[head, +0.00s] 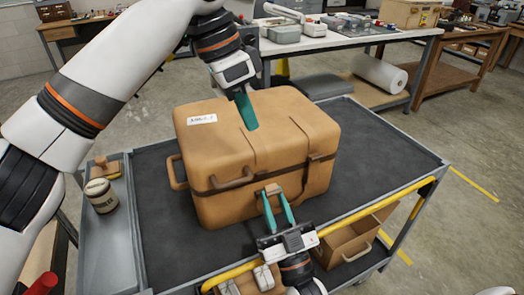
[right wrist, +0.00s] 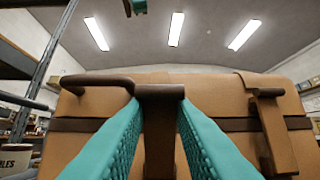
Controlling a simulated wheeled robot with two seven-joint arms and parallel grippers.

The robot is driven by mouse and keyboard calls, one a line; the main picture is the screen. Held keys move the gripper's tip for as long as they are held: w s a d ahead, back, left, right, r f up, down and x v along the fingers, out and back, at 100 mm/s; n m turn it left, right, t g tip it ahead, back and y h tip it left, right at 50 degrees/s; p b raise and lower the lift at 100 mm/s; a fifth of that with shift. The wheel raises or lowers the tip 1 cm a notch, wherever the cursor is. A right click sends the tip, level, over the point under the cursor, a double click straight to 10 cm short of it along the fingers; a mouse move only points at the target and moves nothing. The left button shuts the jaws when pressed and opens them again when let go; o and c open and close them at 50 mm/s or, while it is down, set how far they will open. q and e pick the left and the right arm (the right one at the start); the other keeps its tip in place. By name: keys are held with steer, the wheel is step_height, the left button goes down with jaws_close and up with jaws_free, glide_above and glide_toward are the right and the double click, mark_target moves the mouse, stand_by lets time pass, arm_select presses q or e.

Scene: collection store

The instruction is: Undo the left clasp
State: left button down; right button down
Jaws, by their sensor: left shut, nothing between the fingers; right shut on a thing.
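A tan case (head: 230,150) with a lid and a dark strap band stands on a trolley (head: 380,150). My right gripper (head: 278,205) is at the front of the case, its teal fingers shut on the left clasp (head: 270,190). In the right wrist view the left clasp (right wrist: 160,92) sits between the fingers. I cannot tell how far its lever is turned. The right clasp (right wrist: 275,135) lies apart to the right, hanging against the front. My left gripper (head: 251,122) is shut and empty over the lid; I cannot tell whether it touches.
A front handle (head: 230,182) is left of the left clasp, and another handle (head: 175,172) is on the case's side. A labelled jar (head: 101,196) stands at the trolley's left. An open box (head: 350,240) is on the lower shelf. The trolley top right of the case is clear.

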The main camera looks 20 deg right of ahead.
arm_select(q)
glide_above(274, 194)
steer(key=w, duration=0.2)
steer(key=f, duration=1.1)
steer(key=shift+s+a+f, duration=0.1)
steer(key=shift+a+f, duration=0.1)
steer(key=shift+a, duration=0.15)
steer(key=shift+s+f, duration=0.25)
steer(key=shift+f, duration=0.4)
arm_select(e)
steer(key=shift+r, duration=0.2)
arm_select(q)
steer(key=shift+s+f+t, duration=0.3)
steer(key=shift+s+f, duration=0.25)
steer(key=shift+f, duration=0.15)
steer(key=shift+a, duration=0.1)
arm_select(e)
steer(key=c, duration=1.2)
jaws_free()
steer(key=shift+a+r, duration=0.1)
arm_select(q)
steer(key=shift+w+a, duration=0.1)
steer(key=shift+r, duration=0.15)
arm_select(e)
steer(key=shift+s, duration=0.15)
